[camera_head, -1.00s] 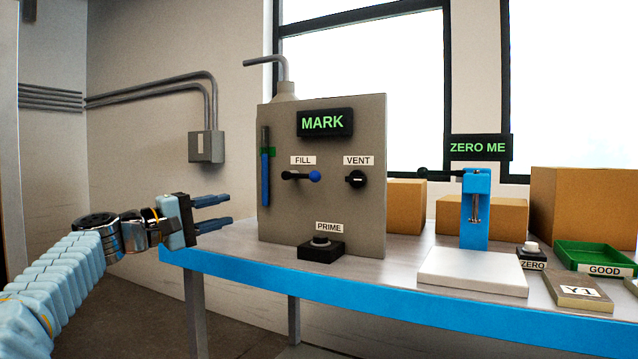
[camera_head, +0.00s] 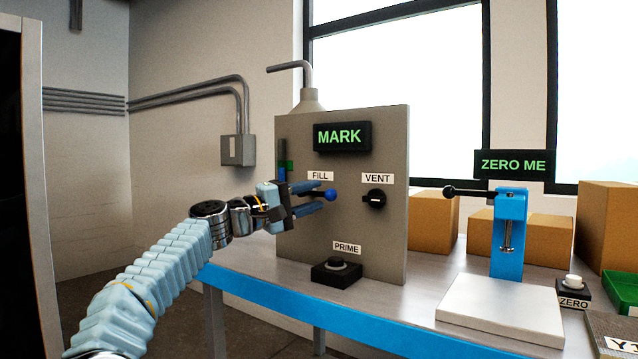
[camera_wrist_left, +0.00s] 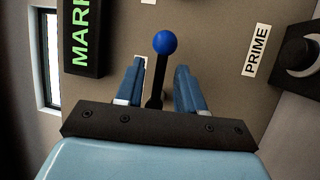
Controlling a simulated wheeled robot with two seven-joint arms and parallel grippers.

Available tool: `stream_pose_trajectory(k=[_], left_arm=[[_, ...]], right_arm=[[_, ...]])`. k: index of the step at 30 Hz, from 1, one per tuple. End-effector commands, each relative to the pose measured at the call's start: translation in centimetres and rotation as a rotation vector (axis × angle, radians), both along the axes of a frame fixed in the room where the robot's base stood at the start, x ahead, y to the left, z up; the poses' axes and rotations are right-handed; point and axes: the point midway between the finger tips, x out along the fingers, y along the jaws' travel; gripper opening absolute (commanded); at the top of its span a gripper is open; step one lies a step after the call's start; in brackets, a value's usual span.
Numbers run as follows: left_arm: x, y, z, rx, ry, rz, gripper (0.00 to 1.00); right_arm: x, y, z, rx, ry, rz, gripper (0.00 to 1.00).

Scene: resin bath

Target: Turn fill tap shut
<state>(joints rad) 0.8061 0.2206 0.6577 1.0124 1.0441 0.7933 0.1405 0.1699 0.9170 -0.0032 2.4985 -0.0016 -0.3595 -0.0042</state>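The fill tap is a dark lever with a blue ball end (camera_head: 331,195), under the FILL label (camera_head: 320,176) on the grey panel (camera_head: 390,250). Its lever points right, roughly level, in the head view. My left gripper (camera_head: 327,196) is in front of the panel at the tap. In the left wrist view the blue ball (camera_wrist_left: 165,42) and dark lever show between the two blue fingers (camera_wrist_left: 160,80), with gaps on both sides. The gripper is open. The lever's pivot is hidden behind the gripper in the head view. My right gripper is not in view.
A MARK display (camera_head: 343,137) is above. A blue press (camera_head: 509,232) with a white plate (camera_head: 500,309) stands to the right on the bench.

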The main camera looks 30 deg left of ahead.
Motion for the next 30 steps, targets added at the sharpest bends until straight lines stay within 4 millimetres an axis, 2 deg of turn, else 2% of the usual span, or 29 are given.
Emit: stream_pose_trajectory(k=[1, 6, 15, 23, 30], left_arm=[[0.7, -0.3, 0.5, -0.002, 0.000, -0.002, 0.38], [2.0, -1.0, 0.5, -0.001, 0.000, 0.000, 0.38], [2.2, -1.1, 0.4, 0.000, 0.001, 0.001, 0.38], [2.2, -1.1, 0.4, 0.000, 0.001, 0.001, 0.00], [2.2, -1.1, 0.3, 0.000, 0.001, 0.001, 0.00]], right_arm=[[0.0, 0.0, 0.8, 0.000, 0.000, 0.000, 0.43], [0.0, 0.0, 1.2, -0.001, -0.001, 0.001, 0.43], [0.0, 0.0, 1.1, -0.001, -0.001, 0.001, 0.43], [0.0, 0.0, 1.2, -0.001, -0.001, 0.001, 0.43], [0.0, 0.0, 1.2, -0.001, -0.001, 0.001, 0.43]])
